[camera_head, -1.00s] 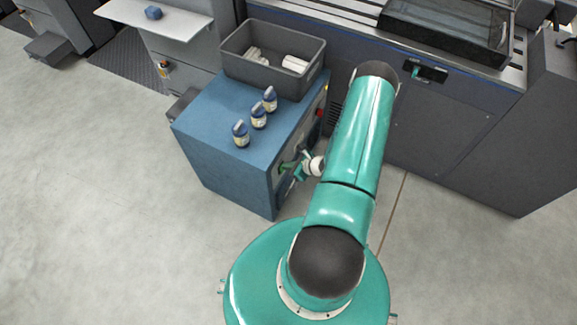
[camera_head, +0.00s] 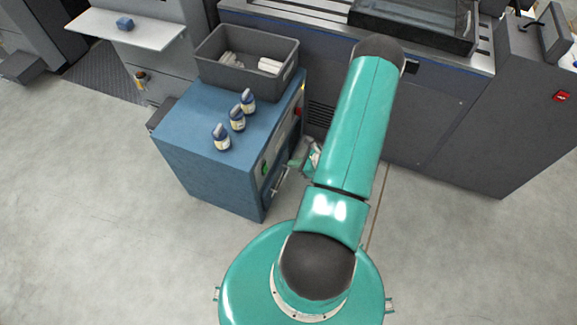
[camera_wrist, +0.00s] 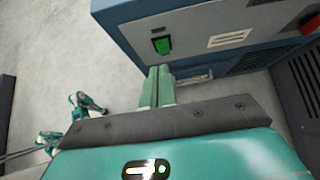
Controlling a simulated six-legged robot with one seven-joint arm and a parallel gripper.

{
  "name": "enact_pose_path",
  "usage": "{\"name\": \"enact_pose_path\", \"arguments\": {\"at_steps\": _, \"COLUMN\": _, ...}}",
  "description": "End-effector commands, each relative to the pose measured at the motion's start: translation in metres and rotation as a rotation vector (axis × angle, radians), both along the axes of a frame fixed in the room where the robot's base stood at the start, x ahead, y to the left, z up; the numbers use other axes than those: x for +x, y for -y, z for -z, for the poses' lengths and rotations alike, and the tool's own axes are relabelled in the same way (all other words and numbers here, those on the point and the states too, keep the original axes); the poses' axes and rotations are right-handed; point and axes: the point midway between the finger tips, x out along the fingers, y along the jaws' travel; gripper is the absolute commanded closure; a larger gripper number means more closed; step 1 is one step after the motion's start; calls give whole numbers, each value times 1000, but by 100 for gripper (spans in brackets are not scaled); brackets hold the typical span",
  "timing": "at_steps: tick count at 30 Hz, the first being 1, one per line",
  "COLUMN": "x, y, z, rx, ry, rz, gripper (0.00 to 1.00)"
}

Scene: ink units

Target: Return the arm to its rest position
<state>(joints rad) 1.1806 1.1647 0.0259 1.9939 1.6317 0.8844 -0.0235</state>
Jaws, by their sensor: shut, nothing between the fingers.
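My arm shows in the head view, teal with black joints, reaching up from my round teal base. My gripper (camera_head: 298,161) is mostly hidden behind my arm, beside the right-hand side of the blue cabinet (camera_head: 198,165). In the wrist view, my gripper (camera_wrist: 158,72) has its two green fingers together and holds nothing. The fingers point toward the cabinet's panel (camera_wrist: 205,45), which has a green switch (camera_wrist: 162,45). I cannot tell whether the fingertips touch the cabinet.
Several blue-capped bottles (camera_head: 237,118) and a grey bin (camera_head: 292,78) with white items stand on the cabinet. A dark machine (camera_head: 440,125) runs along the back right.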

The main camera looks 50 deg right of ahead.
Motion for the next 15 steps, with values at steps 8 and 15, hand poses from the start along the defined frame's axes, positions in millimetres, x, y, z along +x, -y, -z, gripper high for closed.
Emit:
{"name": "enact_pose_path", "arguments": {"at_steps": 8, "x": -4, "y": 1, "z": -4, "rx": 0, "ry": 0, "rz": 1, "gripper": 100}}
{"name": "enact_pose_path", "arguments": {"at_steps": 15, "x": -6, "y": 1, "z": -4, "rx": 1, "ry": 0, "rz": 2, "gripper": 100}}
